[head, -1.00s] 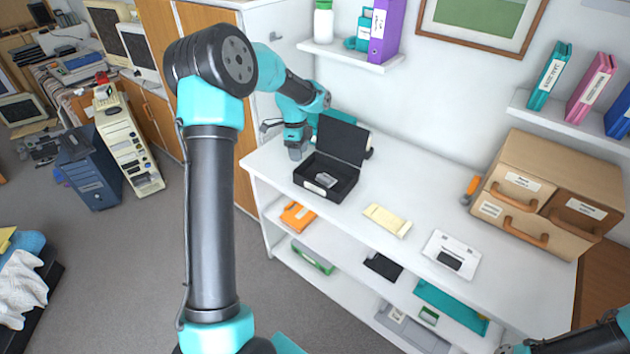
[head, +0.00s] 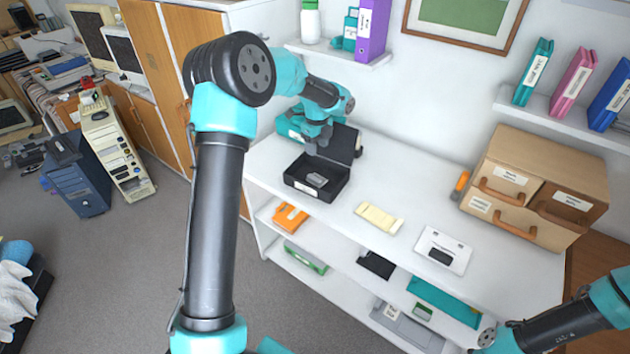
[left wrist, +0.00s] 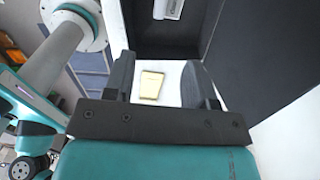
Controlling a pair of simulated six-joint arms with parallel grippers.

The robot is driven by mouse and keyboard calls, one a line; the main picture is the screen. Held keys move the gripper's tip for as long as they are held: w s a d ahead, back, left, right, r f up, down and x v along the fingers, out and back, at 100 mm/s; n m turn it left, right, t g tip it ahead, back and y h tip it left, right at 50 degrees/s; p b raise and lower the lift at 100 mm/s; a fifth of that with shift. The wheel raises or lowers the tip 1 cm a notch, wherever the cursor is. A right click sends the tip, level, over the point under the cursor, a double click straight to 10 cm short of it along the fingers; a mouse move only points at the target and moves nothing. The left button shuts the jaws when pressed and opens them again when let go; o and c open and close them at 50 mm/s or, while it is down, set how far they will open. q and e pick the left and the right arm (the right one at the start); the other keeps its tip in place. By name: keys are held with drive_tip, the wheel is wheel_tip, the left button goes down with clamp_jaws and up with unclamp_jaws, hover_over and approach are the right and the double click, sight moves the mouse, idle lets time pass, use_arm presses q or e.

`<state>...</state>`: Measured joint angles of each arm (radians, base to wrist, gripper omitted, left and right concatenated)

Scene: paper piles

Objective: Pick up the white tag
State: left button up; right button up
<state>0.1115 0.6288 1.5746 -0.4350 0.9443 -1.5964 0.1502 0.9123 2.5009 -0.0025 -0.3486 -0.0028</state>
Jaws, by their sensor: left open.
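An open black box (head: 300,188) stands on the white cabinet top, its lid (head: 343,143) raised at the back. A small light grey-white piece (head: 317,180) lies inside it; I cannot tell if this is the white tag. It also shows at the top edge of the left wrist view (left wrist: 169,9). The box front carries a white label. My left gripper (head: 318,148) is open and empty above the box, near the lid. Its fingers (left wrist: 160,85) show apart in the left wrist view. My right arm (head: 560,325) is at the lower right; its jaw state is unclear.
A cream tray-like piece (head: 378,217) and a white piece with a dark window (head: 443,250) lie on the cabinet top (head: 405,175). Cardboard drawers (head: 540,185) stand at the right. An orange-handled item (head: 461,185) is beside them. The cabinet top between them is clear.

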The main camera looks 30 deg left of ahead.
use_arm(q)
hover_over(316, 178)
drive_tip(key=f, duration=0.9)
drive_tip(key=shift+s+d+f, duration=0.2)
drive_tip(key=shift+d+f, duration=0.05)
drive_tip(key=shift+f, duration=0.1)
drive_tip(key=shift+f, duration=0.1)
drive_tip(key=shift+a+f, duration=0.15)
drive_tip(key=shift+f, duration=1.1)
drive_tip(key=shift+a+f, duration=0.1)
drive_tip(key=shift+f, duration=1.15)
drive_tip(key=shift+c, duration=0.3)
clamp_jaws()
